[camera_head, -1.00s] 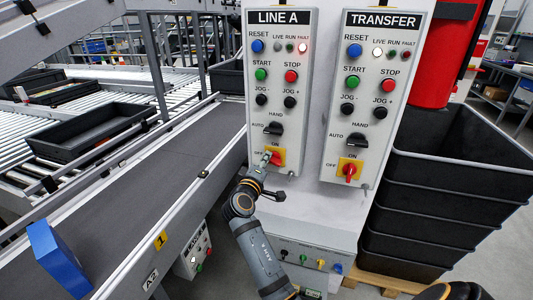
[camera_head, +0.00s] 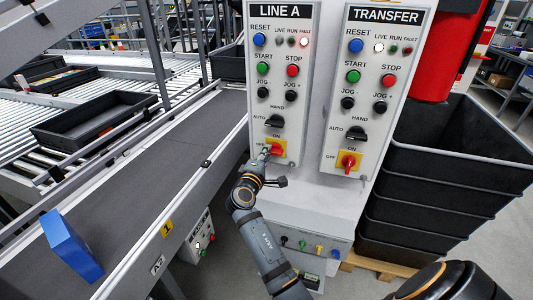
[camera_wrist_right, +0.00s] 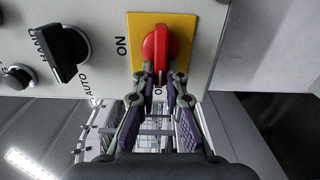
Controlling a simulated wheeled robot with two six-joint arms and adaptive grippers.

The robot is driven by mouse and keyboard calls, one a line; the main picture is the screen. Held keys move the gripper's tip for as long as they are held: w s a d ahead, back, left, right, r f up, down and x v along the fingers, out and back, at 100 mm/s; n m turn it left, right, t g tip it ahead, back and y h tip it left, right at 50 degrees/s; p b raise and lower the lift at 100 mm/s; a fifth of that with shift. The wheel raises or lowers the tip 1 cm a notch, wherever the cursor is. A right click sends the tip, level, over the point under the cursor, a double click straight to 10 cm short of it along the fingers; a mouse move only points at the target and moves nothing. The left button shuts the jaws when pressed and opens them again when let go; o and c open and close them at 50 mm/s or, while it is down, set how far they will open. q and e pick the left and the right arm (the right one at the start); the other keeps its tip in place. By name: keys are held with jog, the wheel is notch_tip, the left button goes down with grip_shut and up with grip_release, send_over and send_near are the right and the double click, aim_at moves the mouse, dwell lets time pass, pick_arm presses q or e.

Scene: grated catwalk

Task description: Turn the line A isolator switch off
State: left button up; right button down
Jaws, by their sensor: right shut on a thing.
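The line A isolator switch is a red handle (camera_head: 276,150) on a yellow plate (camera_head: 281,157), low on the LINE A panel (camera_head: 276,80). ON is marked above it and OFF at its left. The handle lies roughly sideways, toward OFF. My right gripper (camera_head: 266,154) reaches it from the lower left and is shut on the handle. In the right wrist view, the fingertips (camera_wrist_right: 164,82) pinch the end of the red handle (camera_wrist_right: 160,45), which points to the partly hidden OFF mark. My left gripper is out of view.
The TRANSFER panel (camera_head: 371,90) is close at the right, with its own red isolator handle (camera_head: 348,161) upright. A black selector knob (camera_head: 274,121) sits just above the line A isolator. A conveyor (camera_head: 150,160) runs at the left, and stacked black crates (camera_head: 425,190) stand at the right.

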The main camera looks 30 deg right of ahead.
jog(key=c, duration=1.4)
grip_release()
jog(key=shift+a, duration=0.1)
